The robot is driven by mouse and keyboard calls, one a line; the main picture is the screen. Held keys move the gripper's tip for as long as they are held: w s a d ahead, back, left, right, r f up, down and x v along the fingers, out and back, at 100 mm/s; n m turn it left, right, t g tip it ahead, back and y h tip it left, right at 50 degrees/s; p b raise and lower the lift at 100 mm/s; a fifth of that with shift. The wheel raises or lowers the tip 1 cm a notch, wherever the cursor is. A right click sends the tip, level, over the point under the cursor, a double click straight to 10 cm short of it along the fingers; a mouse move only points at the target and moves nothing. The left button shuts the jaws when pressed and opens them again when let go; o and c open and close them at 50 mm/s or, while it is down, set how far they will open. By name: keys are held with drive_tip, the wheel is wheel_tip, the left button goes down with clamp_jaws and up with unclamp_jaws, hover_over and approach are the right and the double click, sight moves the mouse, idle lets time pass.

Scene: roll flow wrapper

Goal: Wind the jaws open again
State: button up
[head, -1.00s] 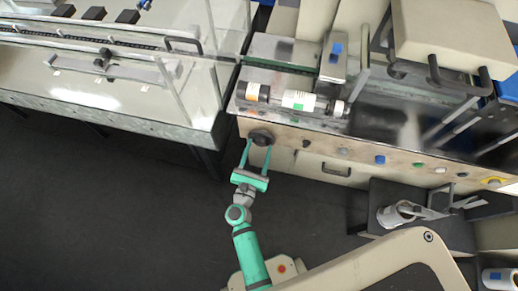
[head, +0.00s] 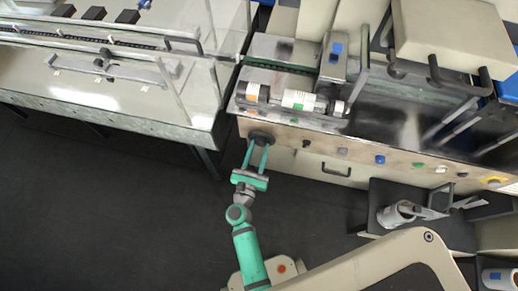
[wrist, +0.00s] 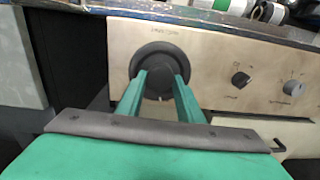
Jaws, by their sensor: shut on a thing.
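A round black knob (wrist: 161,52) sits on the beige front panel of the wrapper machine, below a label too blurred to read. In the head view the same knob (head: 261,137) is at the left end of the panel (head: 325,146). My gripper (wrist: 162,82) has its two green fingers on either side of the knob's raised middle and is shut on it. In the head view my gripper (head: 257,150) reaches up to the knob from below. The jaws named in the task cannot be made out for certain in these frames.
Smaller knobs and buttons (head: 380,159) run along the panel to the right. A roll with a white label (head: 299,100) lies on the machine top above. A guarded conveyor (head: 105,95) stands at the left. The dark floor (head: 110,210) in front is clear.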

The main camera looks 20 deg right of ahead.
drive_tip(key=n, duration=0.4)
drive_tip(key=shift+s+d, duration=0.1)
drive_tip(key=n, duration=0.9)
drive_tip(key=shift+d+n, duration=0.1)
drive_tip(key=shift+n, duration=0.3)
drive_tip(key=n, duration=0.4)
drive_tip(key=shift+s+n+t, duration=0.1)
drive_tip(key=shift+n+t, duration=0.2)
drive_tip(key=n, duration=0.3)
drive_tip(key=shift+n+y, duration=0.3)
drive_tip(key=shift+n, duration=0.1)
drive_tip(key=n, duration=0.4)
drive_tip(key=shift+n, duration=0.3)
drive_tip(key=n, duration=0.4)
drive_tip(key=shift+r+n, duration=0.1)
drive_tip(key=shift+n, duration=2)
